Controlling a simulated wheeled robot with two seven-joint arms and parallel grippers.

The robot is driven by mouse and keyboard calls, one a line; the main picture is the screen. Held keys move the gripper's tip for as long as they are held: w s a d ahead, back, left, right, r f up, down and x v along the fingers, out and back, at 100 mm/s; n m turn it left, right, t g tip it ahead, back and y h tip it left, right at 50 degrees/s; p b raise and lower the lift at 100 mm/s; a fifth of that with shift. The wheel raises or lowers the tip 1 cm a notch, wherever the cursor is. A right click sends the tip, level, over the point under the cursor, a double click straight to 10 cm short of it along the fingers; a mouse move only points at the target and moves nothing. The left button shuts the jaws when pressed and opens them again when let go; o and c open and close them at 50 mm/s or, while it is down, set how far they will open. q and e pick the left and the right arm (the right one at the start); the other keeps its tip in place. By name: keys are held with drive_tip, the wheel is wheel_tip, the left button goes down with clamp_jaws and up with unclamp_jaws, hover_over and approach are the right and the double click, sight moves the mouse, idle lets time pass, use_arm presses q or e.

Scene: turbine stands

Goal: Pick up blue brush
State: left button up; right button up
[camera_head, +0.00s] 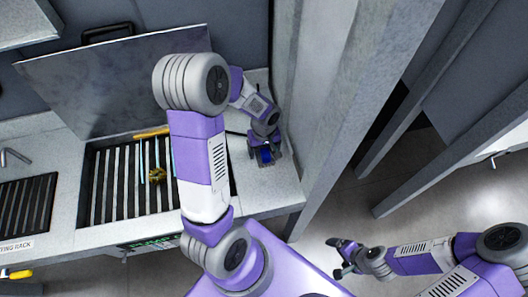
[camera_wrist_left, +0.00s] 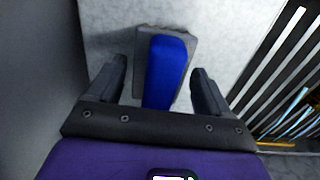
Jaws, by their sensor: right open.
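The blue brush (camera_wrist_left: 165,72) has a blue body on a dark grey base and lies on the pale counter. In the head view only a small part of the brush (camera_head: 265,156) shows beneath my left gripper (camera_head: 266,152). In the left wrist view, my left gripper (camera_wrist_left: 160,88) is open, with one finger on each side of the blue body. Gaps show between both fingers and the brush. My right gripper (camera_head: 342,256) is open and empty, out over the floor at the lower right, away from the counter.
A slatted grill (camera_head: 112,185) with a raised lid (camera_head: 110,82) is left of the brush, with thin rods and a brownish object (camera_head: 157,175) on it. A pale wall panel (camera_head: 315,80) stands close to the right of the counter. Bare counter (camera_head: 270,192) lies in front of the brush.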

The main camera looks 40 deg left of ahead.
use_arm(q)
drive_tip(key=c, duration=1)
wheel_tip(320, 180, up, 10)
drive_tip(key=shift+r+p, duration=0.1)
drive_tip(key=shift+p, duration=0.9)
drive_tip(key=shift+c, duration=0.2)
